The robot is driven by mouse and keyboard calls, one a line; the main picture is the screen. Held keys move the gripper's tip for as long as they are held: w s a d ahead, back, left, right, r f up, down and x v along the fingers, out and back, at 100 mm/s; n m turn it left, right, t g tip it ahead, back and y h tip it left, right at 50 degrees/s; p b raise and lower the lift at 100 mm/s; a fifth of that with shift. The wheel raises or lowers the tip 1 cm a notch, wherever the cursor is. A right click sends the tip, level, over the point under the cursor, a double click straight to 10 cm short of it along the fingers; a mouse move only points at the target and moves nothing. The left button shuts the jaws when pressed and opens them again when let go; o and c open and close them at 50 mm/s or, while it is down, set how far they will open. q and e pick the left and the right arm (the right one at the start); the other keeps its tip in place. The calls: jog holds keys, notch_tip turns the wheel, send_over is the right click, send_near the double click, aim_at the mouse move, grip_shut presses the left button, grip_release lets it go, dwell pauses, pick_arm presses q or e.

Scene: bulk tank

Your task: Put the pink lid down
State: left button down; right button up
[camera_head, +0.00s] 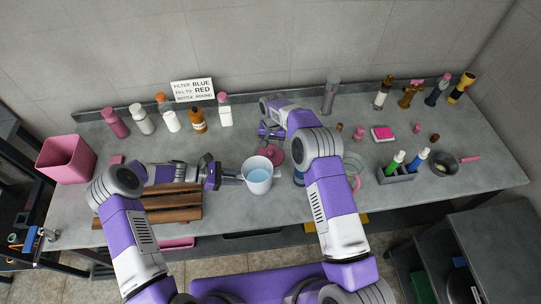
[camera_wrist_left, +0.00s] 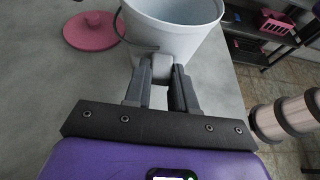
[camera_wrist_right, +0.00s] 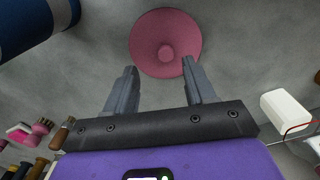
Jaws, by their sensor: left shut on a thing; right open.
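The pink lid (camera_head: 272,155) lies flat on the grey table just behind the white bucket (camera_head: 257,183), which holds pale blue liquid. The lid's round knob shows in the right wrist view (camera_wrist_right: 166,50), and it also shows in the left wrist view (camera_wrist_left: 90,31). My right gripper (camera_wrist_right: 160,68) is open and empty, with its fingertips by the lid's near edge. My left gripper (camera_wrist_left: 160,82) is shut on a grey tab on the side of the bucket (camera_wrist_left: 178,30). The bucket stands upright; the left wrist view does not clearly show whether its base touches the table.
A brown slatted board (camera_head: 172,203) lies under my left arm. A blue and white cylinder (camera_wrist_right: 30,25) stands near the lid, mostly hidden by my right arm in the head view. Several bottles stand along the back left, and a pink bin (camera_head: 67,160) stands at the far left.

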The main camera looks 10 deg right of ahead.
aim_at(271, 152)
jog(key=shift+w+a+f, duration=0.1)
jog(key=shift+w+f, duration=0.05)
jog(key=shift+f, duration=0.8)
jog(key=shift+w+a+f, duration=0.1)
jog(key=shift+f, duration=0.9)
jog(key=shift+w+a+f, duration=0.1)
jog(key=shift+w+f, duration=0.05)
jog(key=shift+f, duration=0.8)
jog(key=shift+c, duration=0.3)
grip_shut()
